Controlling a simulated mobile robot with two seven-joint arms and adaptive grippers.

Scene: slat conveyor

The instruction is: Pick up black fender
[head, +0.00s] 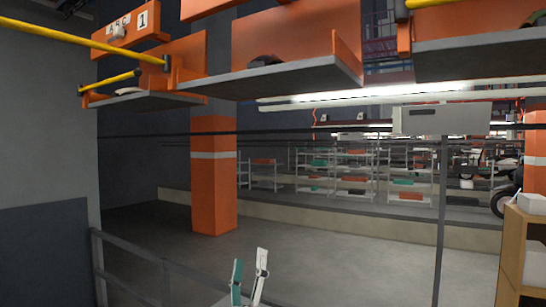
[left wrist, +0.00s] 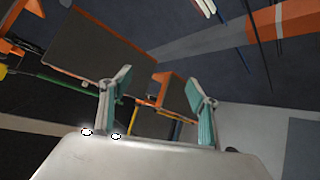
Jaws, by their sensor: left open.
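My left gripper (head: 249,268) is at the bottom middle of the head view, pointing up. Its two fingers, with teal and white parts, stand apart with nothing between them. They also show in the left wrist view (left wrist: 159,88), below the dark undersides of the slats. A small dark curved piece with a reddish part (head: 264,62) lies on the middle slat (head: 285,77), well above my gripper. I cannot tell whether it is the black fender. Another dark shape (head: 533,17) shows partly at the top right, cut by the frame. My right gripper is not in view.
The slats hang from orange plates, with yellow bars (head: 75,37) at the left. A pale piece (head: 129,91) lies on the left slat. An orange pillar (head: 213,180) and a grey railing (head: 150,262) stand below. A wooden shelf (head: 519,250) is at right.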

